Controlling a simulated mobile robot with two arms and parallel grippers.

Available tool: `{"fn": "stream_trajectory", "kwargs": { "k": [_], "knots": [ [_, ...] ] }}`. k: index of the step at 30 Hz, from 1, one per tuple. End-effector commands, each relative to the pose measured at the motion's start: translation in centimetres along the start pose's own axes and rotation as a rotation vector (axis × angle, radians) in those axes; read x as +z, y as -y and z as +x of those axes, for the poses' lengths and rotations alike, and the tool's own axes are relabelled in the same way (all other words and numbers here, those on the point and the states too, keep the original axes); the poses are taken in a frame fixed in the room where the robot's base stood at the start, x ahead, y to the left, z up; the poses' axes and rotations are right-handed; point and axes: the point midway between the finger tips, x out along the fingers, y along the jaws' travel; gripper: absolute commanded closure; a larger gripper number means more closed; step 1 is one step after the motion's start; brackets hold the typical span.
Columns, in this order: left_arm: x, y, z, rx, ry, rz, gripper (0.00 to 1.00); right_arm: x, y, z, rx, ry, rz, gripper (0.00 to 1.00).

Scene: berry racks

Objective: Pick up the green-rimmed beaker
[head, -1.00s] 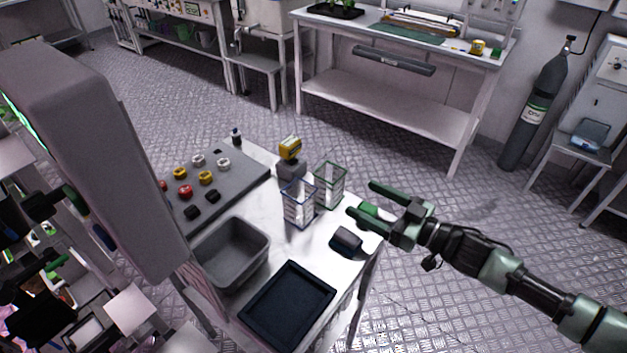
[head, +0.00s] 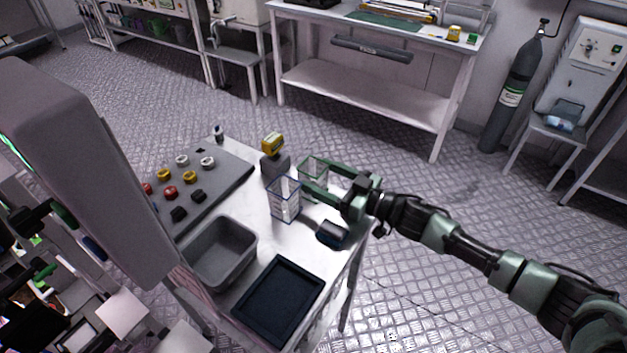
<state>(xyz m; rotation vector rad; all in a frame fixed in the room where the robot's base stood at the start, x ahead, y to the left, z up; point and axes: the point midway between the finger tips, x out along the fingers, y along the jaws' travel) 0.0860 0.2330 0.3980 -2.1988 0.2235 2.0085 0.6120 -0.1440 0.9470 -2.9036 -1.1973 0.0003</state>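The green-rimmed beaker (head: 311,166) is a clear, square, upright vessel on the white table, beside a blue-rimmed beaker (head: 285,204). My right gripper (head: 305,178) reaches in from the right with its two fingers apart. One finger is at the beaker's far side and the other at its near side. The fingers and palm hide much of the beaker's lower part. I cannot tell whether they touch it. I cannot make out my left gripper.
A yellow-topped device (head: 273,152) stands close behind the beakers. A dark block (head: 332,234) lies near the table's right edge. A grey bin (head: 222,254), a black tray (head: 279,301) and a grey board (head: 205,192) with several coloured knobs fill the rest.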

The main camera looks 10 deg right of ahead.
Motion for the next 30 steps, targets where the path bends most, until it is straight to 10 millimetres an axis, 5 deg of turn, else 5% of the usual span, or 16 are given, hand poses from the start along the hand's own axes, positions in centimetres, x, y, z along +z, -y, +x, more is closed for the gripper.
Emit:
{"fn": "stream_trajectory", "kwargs": {
  "k": [1, 6, 20, 30],
  "knots": [
    [-0.1, 0.0, 0.0, -0.001, -0.001, 0.0, 0.38, 0.0, 0.0, 0.0, 0.0, 0.0, 0.0, 0.46],
    [-0.1, 0.2, 0.0, -0.002, -0.003, 0.001, 0.38, 0.0, 0.0, 0.0, 0.0, 0.0, 0.0, 0.88],
    [-0.2, 0.4, -0.1, -0.004, -0.003, 0.0, 0.38, -1.7, -0.1, 0.0, 0.0, -0.003, -0.004, 0.89],
    [-0.2, 0.4, -0.4, -0.004, -0.003, 0.0, 0.38, -10.0, -0.1, -0.1, -0.002, -0.004, -0.01, 0.89]
  ]
}}
